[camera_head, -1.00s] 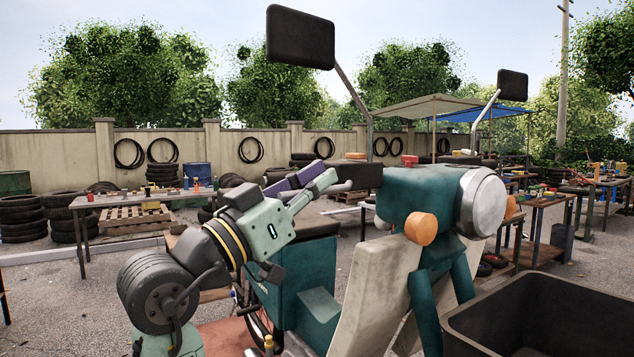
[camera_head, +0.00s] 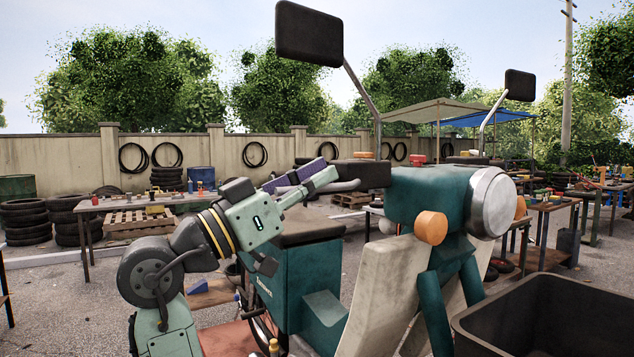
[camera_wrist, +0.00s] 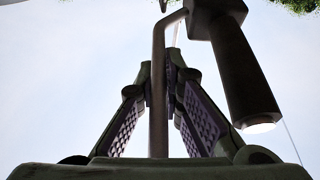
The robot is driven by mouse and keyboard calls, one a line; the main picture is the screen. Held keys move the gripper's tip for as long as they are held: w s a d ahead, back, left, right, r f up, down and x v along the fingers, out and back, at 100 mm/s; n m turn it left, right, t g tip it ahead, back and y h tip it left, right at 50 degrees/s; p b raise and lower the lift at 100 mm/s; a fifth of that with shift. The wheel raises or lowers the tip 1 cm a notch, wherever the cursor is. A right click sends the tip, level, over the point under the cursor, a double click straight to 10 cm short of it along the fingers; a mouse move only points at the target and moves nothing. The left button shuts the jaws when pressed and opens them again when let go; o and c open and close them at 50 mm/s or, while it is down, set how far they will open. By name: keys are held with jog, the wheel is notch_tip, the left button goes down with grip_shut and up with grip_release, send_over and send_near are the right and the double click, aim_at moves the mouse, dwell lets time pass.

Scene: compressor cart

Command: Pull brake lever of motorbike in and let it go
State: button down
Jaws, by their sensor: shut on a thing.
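The motorbike (camera_head: 428,196) stands at the centre right, with a teal front, a silver headlight and orange lamps. Its thin grey brake lever (camera_head: 346,186) sticks out to the left below a dark block on the handlebar. My gripper (camera_head: 328,176) reaches up from the lower left, its purple-padded fingers shut on the lever. In the wrist view the lever (camera_wrist: 158,95) is a dark bent rod running between the two fingers (camera_wrist: 160,80). The dark handlebar grip (camera_wrist: 243,75) is to its right, apart from it. The exact finger contact is hidden in the head view.
A mirror (camera_head: 309,34) rises on a stalk above the handlebar. A dark open bin (camera_head: 540,305) stands at the lower right. A work table (camera_head: 130,204) and stacked tyres (camera_head: 24,222) are behind on the left. Open sky surrounds the fingers in the wrist view.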

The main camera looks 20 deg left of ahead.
jog(key=shift+d, duration=0.1)
jog(key=c, duration=1.7)
grip_release()
jog(key=v, duration=1.2)
